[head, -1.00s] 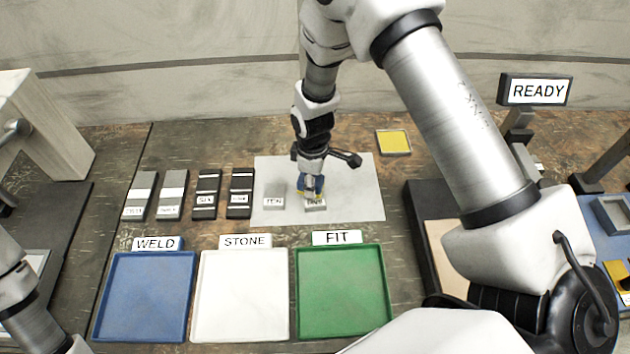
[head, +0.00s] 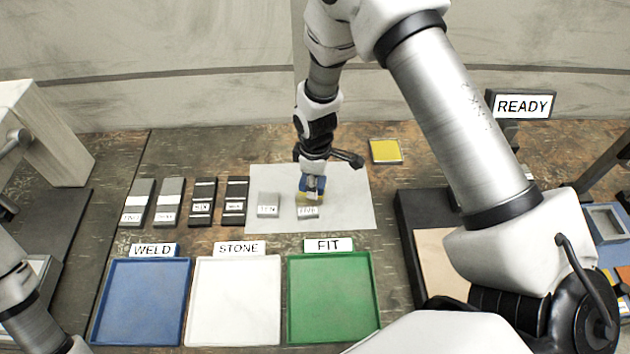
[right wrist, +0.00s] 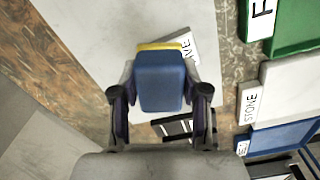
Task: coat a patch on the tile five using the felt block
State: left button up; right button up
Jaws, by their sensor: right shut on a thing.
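My right gripper (head: 312,182) is shut on the felt block (right wrist: 160,82), which is blue with a yellow layer along its lower edge. The block also shows in the head view (head: 314,188). It is over the back part of tile five (head: 307,213), a grey tile with a white label on the pale sheet. The block hides part of the tile's top, and I cannot tell whether they touch. In the right wrist view the label of tile five (right wrist: 188,47) shows beside the block. Only part of my left arm shows, without its gripper.
Tile ten (head: 268,205) lies left of tile five on the white sheet (head: 350,205). Several labelled tiles stand in a row farther left. A yellow pad (head: 385,151) lies behind right. Blue, white and green trays (head: 333,300) are in front. A READY sign (head: 524,105) stands right.

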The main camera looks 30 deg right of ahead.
jog(key=r+p, duration=0.1)
jog(key=r, duration=0.2)
jog(key=shift+s+d+p, duration=0.1)
jog(key=shift+d+p, duration=0.1)
jog(key=shift+p, duration=0.2)
jog(key=shift+a+r+p, duration=0.15)
jog(key=shift+r+p, duration=0.4)
jog(key=shift+r, duration=0.1)
